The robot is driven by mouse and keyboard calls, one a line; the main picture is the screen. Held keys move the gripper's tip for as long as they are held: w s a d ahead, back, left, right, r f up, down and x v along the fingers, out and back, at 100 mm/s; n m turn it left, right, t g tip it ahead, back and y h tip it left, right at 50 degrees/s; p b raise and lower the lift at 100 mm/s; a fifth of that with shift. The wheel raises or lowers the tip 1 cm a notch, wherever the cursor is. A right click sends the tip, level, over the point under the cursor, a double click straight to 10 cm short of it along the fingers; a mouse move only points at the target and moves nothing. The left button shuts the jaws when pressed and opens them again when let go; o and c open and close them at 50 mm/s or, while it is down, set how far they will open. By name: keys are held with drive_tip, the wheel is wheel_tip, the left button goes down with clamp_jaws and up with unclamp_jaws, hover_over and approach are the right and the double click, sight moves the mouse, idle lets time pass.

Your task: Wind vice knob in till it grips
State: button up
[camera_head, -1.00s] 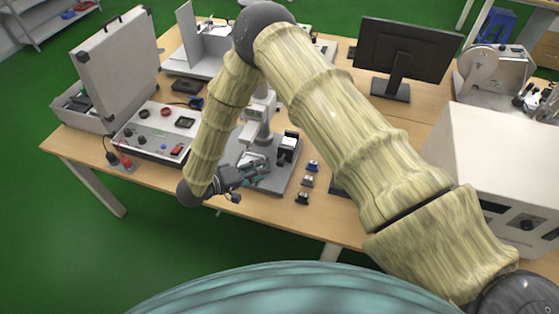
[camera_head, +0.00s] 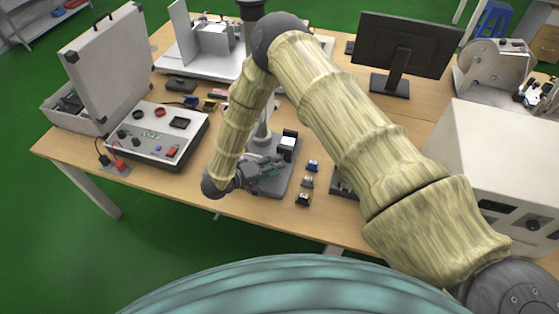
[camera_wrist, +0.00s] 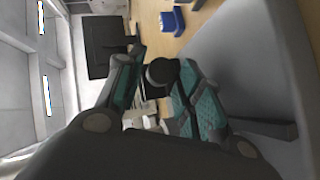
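A grey test stand (camera_head: 287,178) with an upright column stands on the near middle of the table. My gripper (camera_head: 266,170) is low over the left part of its base, reaching in from the left. In the wrist view, a dark round knob (camera_wrist: 162,72) lies between the tips of my gripper (camera_wrist: 161,62), whose fingers have teal pads. The fingers are spread, one on each side of the knob. I cannot tell whether either pad touches it. The vice's jaws and anything between them cannot be made out, as my arm and gripper cover that part.
Several small coloured pieces (camera_head: 307,181) sit in a row right of the stand. An open case (camera_head: 112,65) and a panel box (camera_head: 160,137) are at the left. A monitor (camera_head: 408,48) stands behind, and a large white box (camera_head: 500,150) at the right.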

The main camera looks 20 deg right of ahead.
drive_tip(key=shift+p+x, duration=0.45)
drive_tip(key=shift+x, duration=1.05)
drive_tip(key=c, duration=0.8)
drive_tip(key=shift+o, duration=0.2)
